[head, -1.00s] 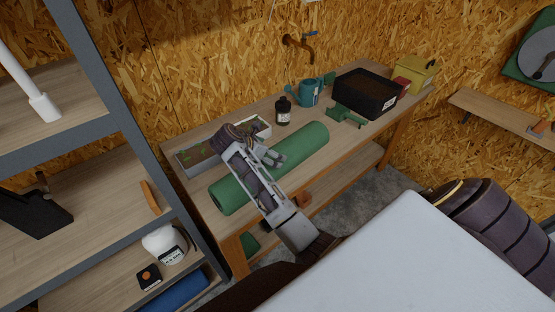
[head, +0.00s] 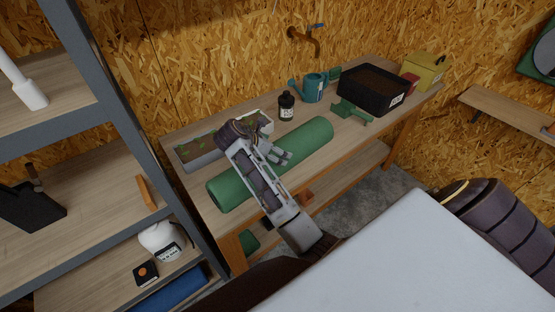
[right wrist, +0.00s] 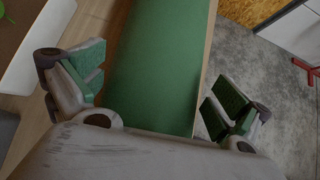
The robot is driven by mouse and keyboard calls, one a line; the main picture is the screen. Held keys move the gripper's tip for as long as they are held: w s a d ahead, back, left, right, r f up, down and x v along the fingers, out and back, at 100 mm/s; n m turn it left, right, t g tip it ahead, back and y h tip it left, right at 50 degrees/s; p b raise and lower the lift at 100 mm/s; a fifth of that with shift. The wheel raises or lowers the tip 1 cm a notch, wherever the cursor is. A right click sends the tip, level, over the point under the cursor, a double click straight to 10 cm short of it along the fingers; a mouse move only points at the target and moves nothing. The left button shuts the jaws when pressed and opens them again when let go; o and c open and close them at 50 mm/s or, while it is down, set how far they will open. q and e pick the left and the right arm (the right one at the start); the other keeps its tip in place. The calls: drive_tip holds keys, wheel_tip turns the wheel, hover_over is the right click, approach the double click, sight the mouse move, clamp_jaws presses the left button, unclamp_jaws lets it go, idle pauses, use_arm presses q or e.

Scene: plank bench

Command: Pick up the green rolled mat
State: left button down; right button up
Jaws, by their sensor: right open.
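The green rolled mat (head: 305,138) lies along the front of the plank bench, and my right arm crosses over its middle in the head view. My right gripper (head: 277,146) is open and empty above the mat. In the right wrist view, the mat (right wrist: 160,60) runs between the spread fingers of the right gripper (right wrist: 160,90), one finger on each side. I cannot tell how far the fingertips are above the bench. My left gripper is out of view.
A planter box (head: 200,152) sits behind the mat. A dark bottle (head: 286,107), a teal watering can (head: 314,88), a green tool (head: 350,111) and a black soil tray (head: 372,90) stand farther right. A grey-framed shelf (head: 150,130) stands close at left.

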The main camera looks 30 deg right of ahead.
idle(0.3)
drive_tip(key=c, duration=1.8)
drive_tip(key=shift+o, duration=0.2)
drive_tip(key=shift+r, duration=0.2)
drive_tip(key=shift+r, duration=4.9)
